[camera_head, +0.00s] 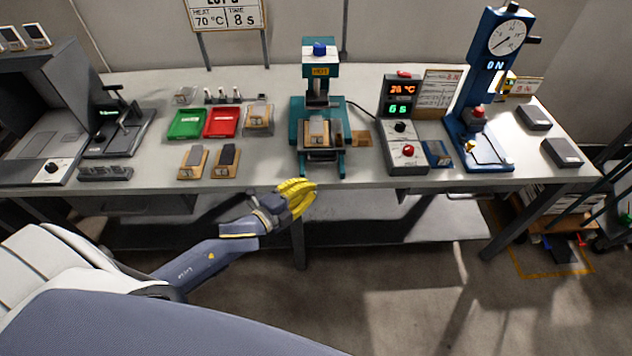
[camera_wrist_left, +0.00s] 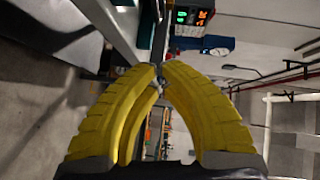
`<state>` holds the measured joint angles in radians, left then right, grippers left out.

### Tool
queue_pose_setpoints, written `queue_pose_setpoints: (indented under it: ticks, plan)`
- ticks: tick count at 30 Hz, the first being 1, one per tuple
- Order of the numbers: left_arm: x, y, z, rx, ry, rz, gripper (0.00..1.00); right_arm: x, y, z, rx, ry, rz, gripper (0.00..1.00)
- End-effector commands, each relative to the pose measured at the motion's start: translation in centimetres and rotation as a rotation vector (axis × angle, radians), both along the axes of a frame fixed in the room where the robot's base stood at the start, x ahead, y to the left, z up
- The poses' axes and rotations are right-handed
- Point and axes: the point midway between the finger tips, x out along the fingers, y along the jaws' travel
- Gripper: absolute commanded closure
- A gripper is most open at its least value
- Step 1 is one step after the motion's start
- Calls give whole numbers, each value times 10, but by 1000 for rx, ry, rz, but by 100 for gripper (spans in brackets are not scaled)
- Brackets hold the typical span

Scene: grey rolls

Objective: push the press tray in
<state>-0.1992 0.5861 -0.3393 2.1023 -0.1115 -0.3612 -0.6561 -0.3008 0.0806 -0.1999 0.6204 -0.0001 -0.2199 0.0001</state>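The teal press (camera_head: 298,115) with a blue knob on top stands at the middle of the table. Its tray (camera_head: 318,150) sticks out at the front between teal rails and bears a tan and grey piece (camera_head: 317,128). My left gripper (camera_head: 300,197) has yellow fingers and is just off the table's front edge, below and in front of the tray, apart from it. In the left wrist view the yellow fingertips (camera_wrist_left: 160,67) come together with nothing seen between them. My right gripper is in neither view.
A control box (camera_head: 405,130) with lit displays stands right of the press, and a blue gauge press (camera_head: 480,120) beyond it. Green (camera_head: 187,124) and red (camera_head: 223,122) trays and two tan-based pieces (camera_head: 210,162) lie to the left. The table's front edge (camera_head: 250,187) is close to my gripper.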

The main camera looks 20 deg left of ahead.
Motion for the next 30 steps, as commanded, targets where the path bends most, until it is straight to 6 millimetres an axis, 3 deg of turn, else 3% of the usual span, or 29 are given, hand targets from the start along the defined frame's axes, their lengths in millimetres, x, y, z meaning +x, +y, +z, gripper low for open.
queue_pose_setpoints:
  ticks: [8, 15, 21, 25, 30]
  plan:
    - [-12, -1, 3, -18, -1, 5, 100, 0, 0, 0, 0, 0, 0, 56]
    - [-8, -45, 7, -135, -16, 58, 100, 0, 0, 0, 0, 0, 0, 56]
    - [3, -77, 6, -137, -16, 197, 100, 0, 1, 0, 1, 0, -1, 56]
    - [8, -88, 6, -106, 0, 318, 100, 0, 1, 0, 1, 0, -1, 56]
    - [9, -89, 6, -35, 33, 494, 100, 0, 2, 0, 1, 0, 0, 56]
